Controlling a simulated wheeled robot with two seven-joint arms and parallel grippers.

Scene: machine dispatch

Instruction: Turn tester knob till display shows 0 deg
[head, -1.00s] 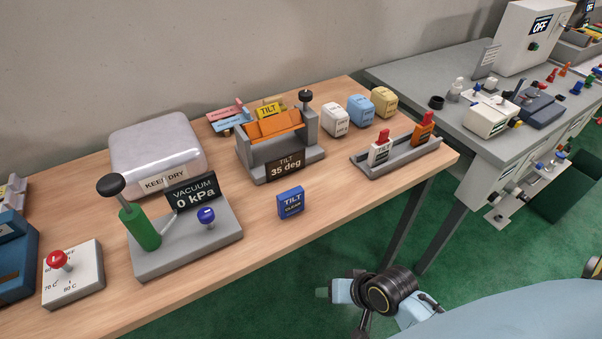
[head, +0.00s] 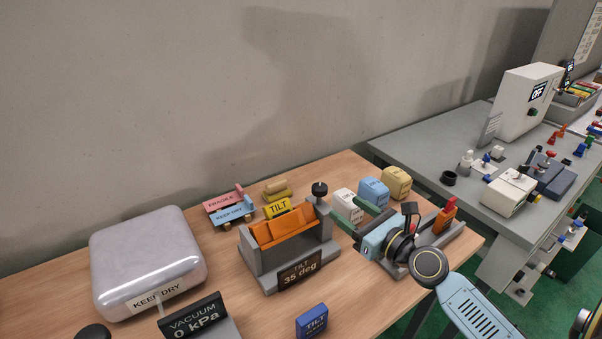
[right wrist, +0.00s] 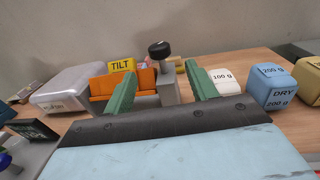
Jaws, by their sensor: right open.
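The tilt tester (head: 262,262) is a grey frame with an orange cradle (head: 282,228), and its display (head: 300,270) reads "TILT 35 deg". Its black knob (head: 320,189) tops the post at the tester's right end. My right gripper (head: 354,215) is open and empty, its green fingers pointing toward the post from the right, apart from the knob. In the right wrist view, the knob (right wrist: 160,49) stands ahead, between and beyond the two fingers (right wrist: 160,80). The orange cradle shows behind the left finger there. My left gripper is out of view.
White, blue and yellow weight blocks (head: 372,192) stand close behind my right gripper. A grey tray with an orange-red piece (head: 446,215) lies beneath my right arm.

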